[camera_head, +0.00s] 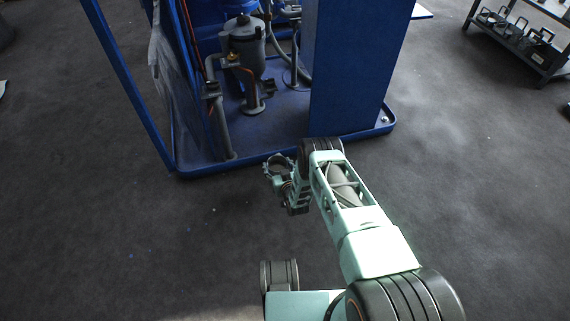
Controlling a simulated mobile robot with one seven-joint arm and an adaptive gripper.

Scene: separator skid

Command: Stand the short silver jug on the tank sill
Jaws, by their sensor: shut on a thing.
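My gripper (284,182) is at the end of my pale green arm, just in front of the blue skid's near edge. It is shut on a small, round, grey-rimmed thing (276,163), which I take to be the short silver jug. It is too small and dark to make out its handle or tilt. The blue skid base (275,132) has a low raised edge and carries a grey tank (243,50). I cannot tell which ledge is the tank sill.
A wide blue panel (352,65) rises from the skid's right side, close beyond my arm. A slanted blue post (128,85) stands at its left. Grey pipes (220,122) fill the skid's left part. A dark shelf (520,42) is at far right. The grey floor is clear.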

